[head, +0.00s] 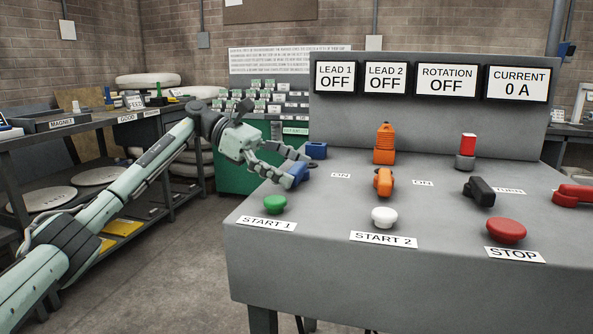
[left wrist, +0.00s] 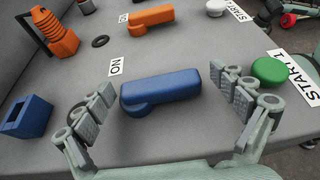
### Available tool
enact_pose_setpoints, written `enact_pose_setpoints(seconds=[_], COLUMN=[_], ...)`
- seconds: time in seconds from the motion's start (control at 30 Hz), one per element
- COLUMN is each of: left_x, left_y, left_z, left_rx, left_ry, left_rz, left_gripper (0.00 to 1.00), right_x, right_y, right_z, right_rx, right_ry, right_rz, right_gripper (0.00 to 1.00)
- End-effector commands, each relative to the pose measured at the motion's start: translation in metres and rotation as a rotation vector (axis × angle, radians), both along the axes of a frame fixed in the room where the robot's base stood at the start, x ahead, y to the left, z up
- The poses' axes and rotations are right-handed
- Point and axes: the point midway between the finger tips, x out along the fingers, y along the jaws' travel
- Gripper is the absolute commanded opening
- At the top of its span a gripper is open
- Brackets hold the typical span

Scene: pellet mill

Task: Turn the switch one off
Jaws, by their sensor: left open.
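The blue switch handle (head: 298,173) sits on the grey console behind the green START 1 button (head: 275,204). In the left wrist view the blue handle (left wrist: 160,92) lies between my open fingers, with a gap on each side, and its ON label (left wrist: 117,66) is beside it. My left gripper (head: 285,165) is open at the blue handle in the head view and hides part of it. In the left wrist view the gripper (left wrist: 160,112) has one finger on either side. The LEAD 1 display (head: 335,77) reads OFF.
An orange switch handle (head: 383,182), a black handle (head: 479,190) and a red handle (head: 573,195) stand to the right. A blue socket (head: 317,150) and an orange plug (head: 384,145) stand behind. White START 2 (head: 384,217) and red STOP (head: 506,231) buttons line the front.

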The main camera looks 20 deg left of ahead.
Motion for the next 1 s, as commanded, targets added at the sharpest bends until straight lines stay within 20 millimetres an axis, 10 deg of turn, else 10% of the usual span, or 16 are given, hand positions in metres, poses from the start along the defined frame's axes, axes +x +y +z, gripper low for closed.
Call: enact_pose_setpoints(seconds=[0.6,1.0], left_x=[-0.014,-0.016], left_y=[0.097,0.109], left_z=[0.041,0.045], left_rx=[-0.001,0.002], left_ry=[0.000,0.003], left_rz=[0.002,-0.001], left_gripper=[0.96,0.96], right_x=[-0.002,-0.002], right_y=[-0.001,-0.001], right_z=[-0.001,-0.001], right_rx=[-0.002,-0.002], right_ry=[0.005,0.006], right_rz=[0.000,-0.001], right_gripper=[0.00,0.00])
